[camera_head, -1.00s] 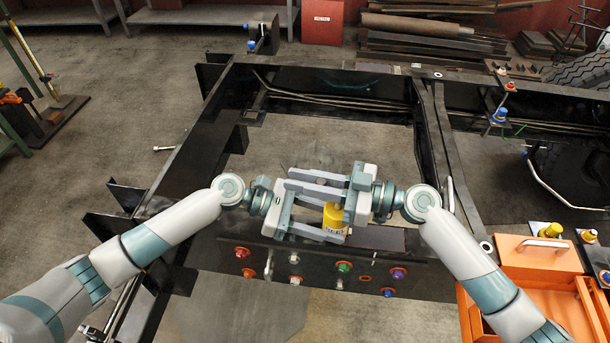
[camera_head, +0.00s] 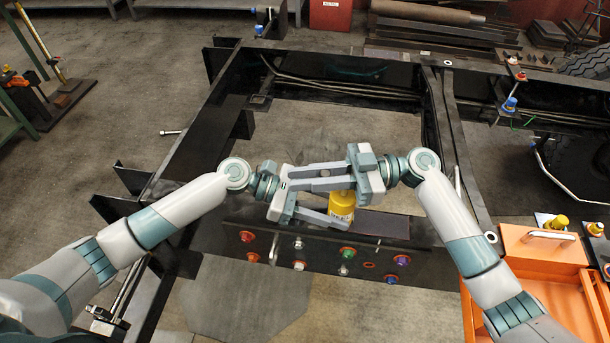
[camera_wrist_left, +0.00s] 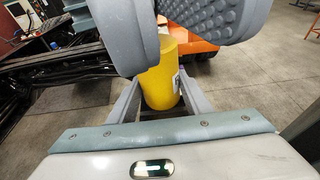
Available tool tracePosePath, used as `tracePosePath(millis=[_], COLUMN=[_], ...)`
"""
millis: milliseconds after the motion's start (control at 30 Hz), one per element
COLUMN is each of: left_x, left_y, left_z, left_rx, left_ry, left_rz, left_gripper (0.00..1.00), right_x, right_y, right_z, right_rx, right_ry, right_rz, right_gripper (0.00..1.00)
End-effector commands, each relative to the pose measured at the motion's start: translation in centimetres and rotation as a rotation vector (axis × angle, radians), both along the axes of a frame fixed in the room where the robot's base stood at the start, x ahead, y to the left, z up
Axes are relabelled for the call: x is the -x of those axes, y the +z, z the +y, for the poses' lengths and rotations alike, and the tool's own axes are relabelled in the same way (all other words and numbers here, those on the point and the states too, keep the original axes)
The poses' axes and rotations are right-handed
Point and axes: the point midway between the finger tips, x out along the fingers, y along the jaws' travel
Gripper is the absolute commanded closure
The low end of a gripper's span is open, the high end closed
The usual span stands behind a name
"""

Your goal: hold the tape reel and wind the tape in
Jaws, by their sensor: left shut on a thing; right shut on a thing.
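The yellow tape reel case (camera_head: 341,205) is held above the near chassis beam, between the two facing grippers. My left gripper (camera_head: 335,193) reaches in from the left and is shut on the yellow case. Its case also shows in the left wrist view (camera_wrist_left: 161,76), partly hidden by large grey finger pads. My right gripper (camera_head: 312,181) faces it from the right, its fingers overlapping the left ones. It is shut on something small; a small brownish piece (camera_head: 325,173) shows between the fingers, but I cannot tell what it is. No pulled-out tape is visible.
The black chassis frame (camera_head: 190,150) surrounds an open floor area. Its near beam carries several coloured fittings (camera_head: 347,253). An orange toolbox (camera_head: 545,245) stands at the lower right. A blue-topped fitting (camera_head: 510,104) sits on the right rail.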

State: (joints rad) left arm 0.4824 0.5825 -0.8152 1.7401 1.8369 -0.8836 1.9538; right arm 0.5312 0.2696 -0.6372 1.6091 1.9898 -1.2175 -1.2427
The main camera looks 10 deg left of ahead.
Motion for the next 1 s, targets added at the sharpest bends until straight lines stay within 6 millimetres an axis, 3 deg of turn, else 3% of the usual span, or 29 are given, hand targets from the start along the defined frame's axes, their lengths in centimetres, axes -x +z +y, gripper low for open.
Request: tracePosePath(millis=[133, 167, 200, 233, 667, 1000], left_x=[-0.1, -0.1, -0.1, -0.1, 0.0, 0.0], left_y=[0.0, 0.0, 0.0, 0.0, 0.0, 0.0], left_z=[0.1, 0.1, 0.1, 0.1, 0.0, 0.0], left_rx=[0.000, 0.000, 0.000, 0.000, 0.000, 0.000], left_ry=[0.001, 0.001, 0.001, 0.001, 0.001, 0.000], left_rz=[0.000, 0.000, 0.000, 0.000, 0.000, 0.000], left_gripper=[0.68, 0.68, 0.68, 0.68, 0.68, 0.68], right_x=[0.0, 0.0, 0.0, 0.0, -0.1, -1.4], right_y=[-0.1, -0.1, -0.1, -0.1, -0.1, -0.1], right_z=[-0.1, -0.1, -0.1, -0.1, -0.5, -4.6], right_rx=[0.002, 0.002, 0.002, 0.002, 0.001, 0.002], right_ry=[-0.001, -0.001, -0.001, -0.001, -0.001, -0.003], right_rz=[0.000, 0.000, 0.000, 0.000, 0.001, 0.000], right_gripper=[1.00, 0.77, 0.67, 0.65, 0.65, 0.65])
